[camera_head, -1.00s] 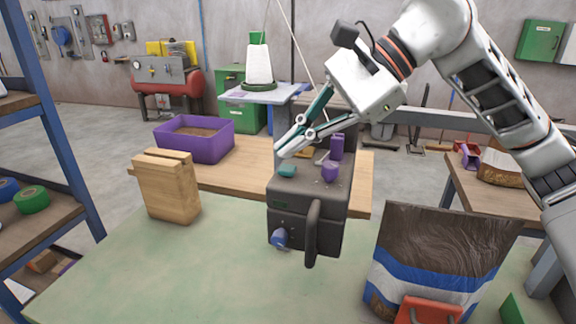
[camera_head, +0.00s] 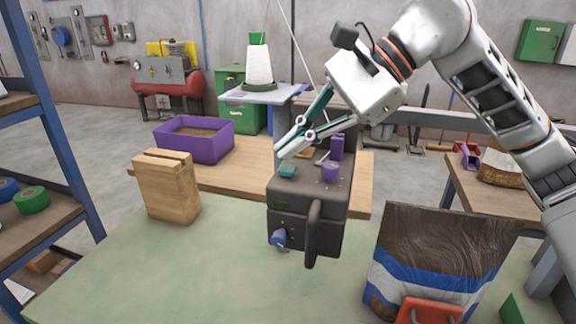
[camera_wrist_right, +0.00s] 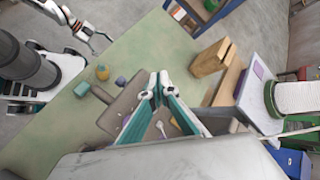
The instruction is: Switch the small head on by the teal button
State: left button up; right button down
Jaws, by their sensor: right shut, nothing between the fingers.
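The small head (camera_head: 300,205) is a dark grey machine with a handle and a blue knob on its front, standing at the far edge of the green table. The teal button (camera_head: 287,171) sits on its top, at the left. My right gripper (camera_head: 281,154) is shut and empty, its tips just above and behind the button in the picture, with a small gap. In the right wrist view its teal fingers (camera_wrist_right: 159,76) meet over the machine, and I cannot make out the button there. My left gripper (camera_wrist_right: 97,38) shows small at upper left, fingers apart.
Purple parts (camera_head: 330,171) stand on the machine top beside the button. A wooden block (camera_head: 168,190) stands to the left, a purple bin (camera_head: 195,142) behind it. A brown, blue and white bag (camera_head: 440,250) stands at right.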

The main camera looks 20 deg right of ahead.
aim_at(292, 168)
jog(key=shift+f, duration=0.4)
jog(key=shift+f+b, duration=0.45)
jog(key=shift+f, duration=0.1)
dwell(0.6)
jog(key=shift+r, duration=0.1)
jog(key=shift+r+p, duration=0.85)
jog(key=shift+r, duration=0.1)
notch_tip(292, 168, up, 6)
jog(key=p, duration=0.5)
jog(key=shift+f, duration=0.1)
